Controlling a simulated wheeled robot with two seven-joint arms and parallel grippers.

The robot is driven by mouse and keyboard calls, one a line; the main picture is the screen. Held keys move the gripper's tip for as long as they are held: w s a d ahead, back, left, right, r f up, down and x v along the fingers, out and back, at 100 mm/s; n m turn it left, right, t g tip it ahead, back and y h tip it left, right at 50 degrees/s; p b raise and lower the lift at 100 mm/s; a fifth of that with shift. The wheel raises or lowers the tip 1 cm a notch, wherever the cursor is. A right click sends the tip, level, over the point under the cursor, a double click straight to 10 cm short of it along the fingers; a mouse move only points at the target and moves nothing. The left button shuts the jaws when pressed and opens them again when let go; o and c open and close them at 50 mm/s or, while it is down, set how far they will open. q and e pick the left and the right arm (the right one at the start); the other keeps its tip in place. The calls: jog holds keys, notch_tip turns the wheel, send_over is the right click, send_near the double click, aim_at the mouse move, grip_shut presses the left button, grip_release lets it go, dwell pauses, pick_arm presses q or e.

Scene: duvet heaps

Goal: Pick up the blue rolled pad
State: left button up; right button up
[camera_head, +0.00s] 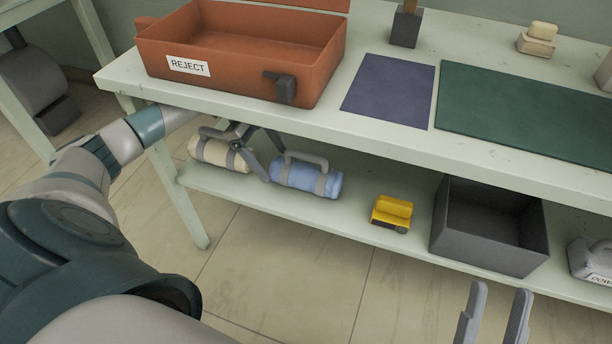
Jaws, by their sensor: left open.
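The blue rolled pad (300,173) lies on the lower shelf of the bench, with grey straps and a grey carry handle on top. My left gripper (270,160) reaches in under the bench top, between a cream rolled pad (212,152) and the blue one. Its fingers are spread, close to the left end of the blue pad. I cannot tell whether they touch it. My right gripper (492,318) is at the bottom right, in front of the bench, with its two fingers apart and nothing between them.
The bench top (385,138) overhangs the shelf. On the shelf (352,212), a yellow block (391,211), a dark grey bin (487,247) and a grey jug (592,260) stand further right. An orange REJECT tray (225,77) sits above. Shelf between blue pad and yellow block is clear.

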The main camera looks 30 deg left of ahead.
aim_at(285, 161)
pick_arm(q)
jog(key=d, duration=0.1)
jog(key=w+d, duration=0.1)
jog(key=d, duration=0.1)
jog(key=shift+d, duration=0.55)
pick_arm(e)
jog(key=shift+d+r+t, duration=0.35)
jog(key=shift+r+t, duration=0.25)
jog(key=shift+r, duration=0.15)
pick_arm(q)
jog(key=shift+d, duration=0.1)
pick_arm(e)
jog(key=shift+f, duration=0.1)
